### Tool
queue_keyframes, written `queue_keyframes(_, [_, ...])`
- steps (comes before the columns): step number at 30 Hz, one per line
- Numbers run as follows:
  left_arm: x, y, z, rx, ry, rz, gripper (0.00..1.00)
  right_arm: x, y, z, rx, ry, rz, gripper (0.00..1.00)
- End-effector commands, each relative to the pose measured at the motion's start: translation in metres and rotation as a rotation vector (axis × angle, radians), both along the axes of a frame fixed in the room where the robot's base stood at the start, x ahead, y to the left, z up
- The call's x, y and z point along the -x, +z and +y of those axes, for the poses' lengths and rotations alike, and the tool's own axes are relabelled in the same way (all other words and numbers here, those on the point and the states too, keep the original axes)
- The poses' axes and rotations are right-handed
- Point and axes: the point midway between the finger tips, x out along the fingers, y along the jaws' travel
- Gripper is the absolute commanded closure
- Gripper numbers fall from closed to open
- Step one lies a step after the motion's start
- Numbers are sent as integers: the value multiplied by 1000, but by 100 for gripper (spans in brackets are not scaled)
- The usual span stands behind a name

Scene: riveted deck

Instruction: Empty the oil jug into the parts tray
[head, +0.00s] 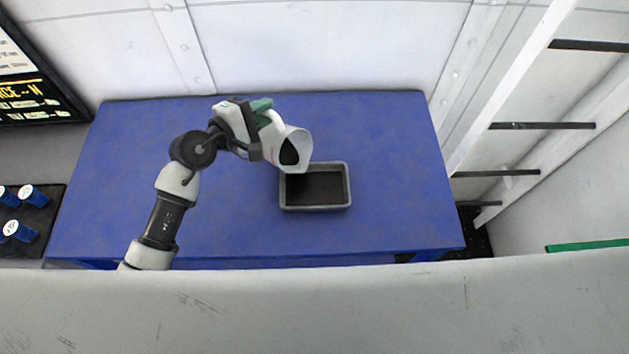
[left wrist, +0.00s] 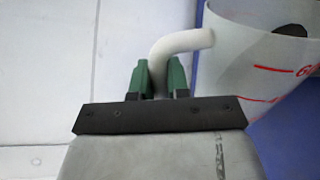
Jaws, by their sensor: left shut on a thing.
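The oil jug (head: 297,148) is whitish and translucent, with dark oil showing inside its mouth in the head view. It is tilted, its mouth facing the parts tray's upper left side. My left gripper (head: 264,112) is shut on the jug's handle. In the left wrist view the green fingers (left wrist: 160,78) close around the white bent handle (left wrist: 185,42), and the jug (left wrist: 265,65) shows red markings and a dark patch inside. The parts tray (head: 316,208) is a grey rectangular tray with a dark inside, lying on the table. No stream of oil can be made out. My right gripper is not in view.
The blue table (head: 400,180) is clear around the tray. A dark rack with blue-and-white capped items (head: 22,230) stands at the left. A ladder (head: 520,126) leans at the right. A white wall (head: 320,45) is behind the table.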

Motion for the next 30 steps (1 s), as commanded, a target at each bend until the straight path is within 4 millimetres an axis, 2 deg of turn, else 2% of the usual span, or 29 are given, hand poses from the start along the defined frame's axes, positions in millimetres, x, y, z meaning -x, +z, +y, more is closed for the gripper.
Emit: queue_keyframes(30, [9,3,-10,-58,0,-53,100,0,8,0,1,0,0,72])
